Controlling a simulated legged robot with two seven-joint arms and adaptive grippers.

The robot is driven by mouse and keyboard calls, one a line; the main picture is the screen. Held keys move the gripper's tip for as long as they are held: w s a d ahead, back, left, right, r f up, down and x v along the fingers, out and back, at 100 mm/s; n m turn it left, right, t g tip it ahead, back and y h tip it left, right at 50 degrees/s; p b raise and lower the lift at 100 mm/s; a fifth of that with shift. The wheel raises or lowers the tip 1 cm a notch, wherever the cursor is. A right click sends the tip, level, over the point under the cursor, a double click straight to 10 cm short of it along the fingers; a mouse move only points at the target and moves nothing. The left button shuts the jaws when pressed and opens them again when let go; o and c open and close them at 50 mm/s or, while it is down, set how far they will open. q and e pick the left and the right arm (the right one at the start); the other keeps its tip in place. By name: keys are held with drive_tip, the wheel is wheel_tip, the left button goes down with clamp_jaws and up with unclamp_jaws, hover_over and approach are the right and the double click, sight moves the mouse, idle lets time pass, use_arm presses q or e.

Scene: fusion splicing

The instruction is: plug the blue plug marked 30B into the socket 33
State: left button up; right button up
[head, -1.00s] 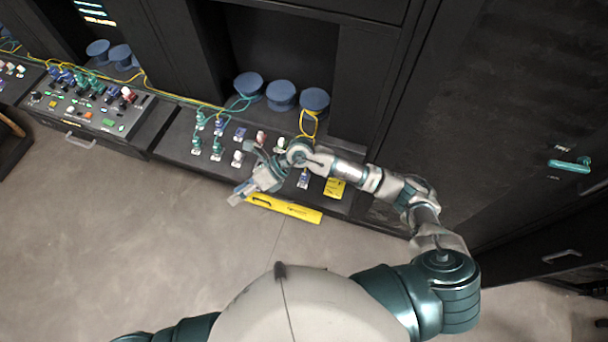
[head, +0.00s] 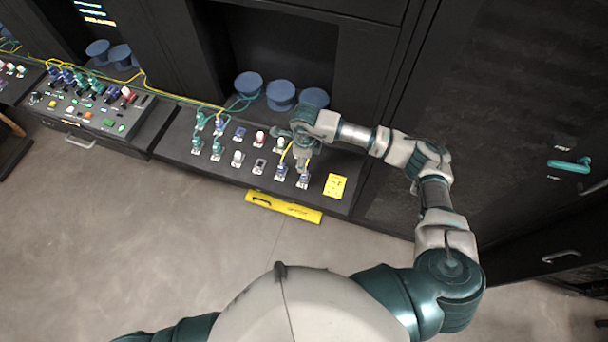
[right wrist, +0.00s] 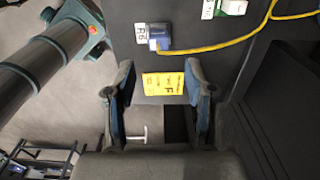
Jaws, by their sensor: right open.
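The socket panel (head: 225,160) carries rows of green, blue, white and red plugs. Blue plugs (head: 282,172) sit in its right part, one with a yellow cable (head: 287,152). The right wrist view shows a blue plug (right wrist: 160,37) with a yellow cable, beside a white label that seems to read R6. I cannot read 30B or 33 on anything. My right gripper (head: 302,163) is above the right end of the panel. In the right wrist view its fingers (right wrist: 163,92) are apart and empty, with the blue plug beyond their tips. My left gripper is out of view.
A yellow tag (head: 335,186) lies at the panel's right end and shows between my fingers (right wrist: 164,83). A yellow bar (head: 284,207) runs along the front edge. Blue spools (head: 281,95) stand behind. A second console (head: 90,105) is at left. The floor in front is clear.

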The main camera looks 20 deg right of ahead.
sight(305, 176)
drive_tip(key=shift+f, duration=0.15)
wheel_tip(305, 176, down, 8)
drive_tip(key=b, duration=0.5)
drive_tip(key=shift+f+b, duration=0.4)
drive_tip(key=shift+b, duration=0.2)
drive_tip(key=shift+s+b, duration=0.1)
drive_tip(key=shift+b, duration=0.25)
idle(0.5)
clamp_jaws()
